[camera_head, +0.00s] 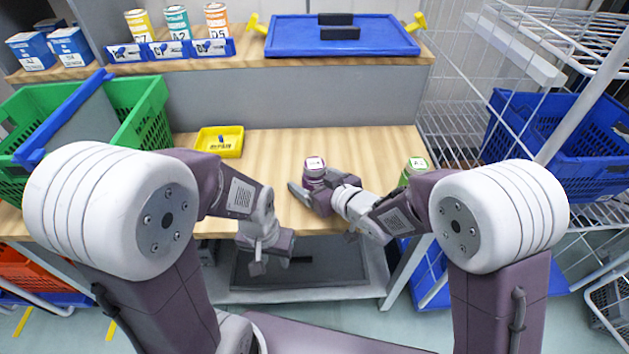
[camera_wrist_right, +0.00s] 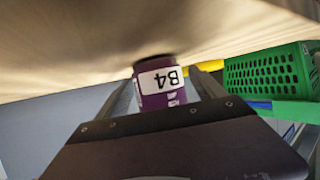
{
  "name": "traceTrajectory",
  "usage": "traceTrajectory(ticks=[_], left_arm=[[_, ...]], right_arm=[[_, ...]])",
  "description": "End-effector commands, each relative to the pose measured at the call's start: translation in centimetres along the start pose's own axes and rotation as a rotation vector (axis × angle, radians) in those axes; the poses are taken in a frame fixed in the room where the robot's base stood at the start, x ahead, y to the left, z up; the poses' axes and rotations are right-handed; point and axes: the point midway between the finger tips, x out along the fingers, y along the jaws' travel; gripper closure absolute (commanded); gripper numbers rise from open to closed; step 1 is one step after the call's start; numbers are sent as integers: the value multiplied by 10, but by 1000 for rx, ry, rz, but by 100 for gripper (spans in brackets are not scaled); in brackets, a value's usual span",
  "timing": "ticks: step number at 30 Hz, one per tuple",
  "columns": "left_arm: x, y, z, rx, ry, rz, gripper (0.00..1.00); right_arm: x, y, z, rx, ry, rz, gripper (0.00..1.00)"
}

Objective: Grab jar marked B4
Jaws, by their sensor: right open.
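The purple jar marked B4 (camera_wrist_right: 172,98) stands upright on the wooden table. In the head view it is the purple jar with a pale lid (camera_head: 314,172), near the table's middle. Its label reads upside down in the right wrist view. My right gripper (camera_head: 319,186) is open at the jar, and it also shows in the right wrist view (camera_wrist_right: 163,92). The jar is between its two fingers, with a gap visible at the right finger. Contact at the left finger is unclear. My left gripper (camera_head: 262,266) hangs low in front of the table edge, away from the jar; its jaws are unclear.
A green jar (camera_head: 414,167) stands right of the B4 jar, beside my right arm. A yellow tray (camera_head: 219,141) lies at the back left of the table. A green crate (camera_head: 142,107) is at the left. The shelf behind holds several jars and a blue lid (camera_head: 290,38).

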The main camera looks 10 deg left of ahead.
Motion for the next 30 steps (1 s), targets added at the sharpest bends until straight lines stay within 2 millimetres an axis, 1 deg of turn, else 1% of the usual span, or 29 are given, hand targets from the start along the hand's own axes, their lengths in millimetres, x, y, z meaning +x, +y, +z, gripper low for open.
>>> traceTrajectory(ticks=[1, 3, 10, 11, 12, 14, 15, 17, 18, 19, 26, 30], left_arm=[[4, 0, 0, 0, 0, 0, 64], [4, 0, 0, 0, 0, 0, 64], [4, 0, 0, 0, 0, 0, 64], [4, 0, 0, 0, 0, 0, 64], [4, 0, 0, 0, 0, 0, 64], [4, 0, 0, 0, 0, 0, 64], [4, 0, 0, 0, 0, 0, 64], [4, 0, 0, 0, 0, 0, 64], [4, 0, 0, 0, 0, 0, 64], [4, 0, 0, 0, 0, 0, 64], [3, 0, 0, 0, 0, 0, 64], [-3, 0, 0, 0, 0, 0, 64]], right_arm=[[8, -1, 2, -1, -1, -2, 21], [14, -1, 1, -1, 0, -2, 21], [16, -1, 0, -1, 0, -1, 21], [16, -1, 0, -1, 0, -1, 29], [16, -1, 0, -1, 0, -1, 40], [16, -1, 0, -1, 0, -1, 57], [16, -1, 0, -1, 0, -1, 68], [16, -1, 0, -1, 0, -1, 85], [16, -1, 0, -1, -1, -1, 96], [16, -1, 0, -1, -1, -1, 100], [15, 0, -2, -1, 2, 0, 100], [11, 0, -12, -1, 3, 0, 100]])
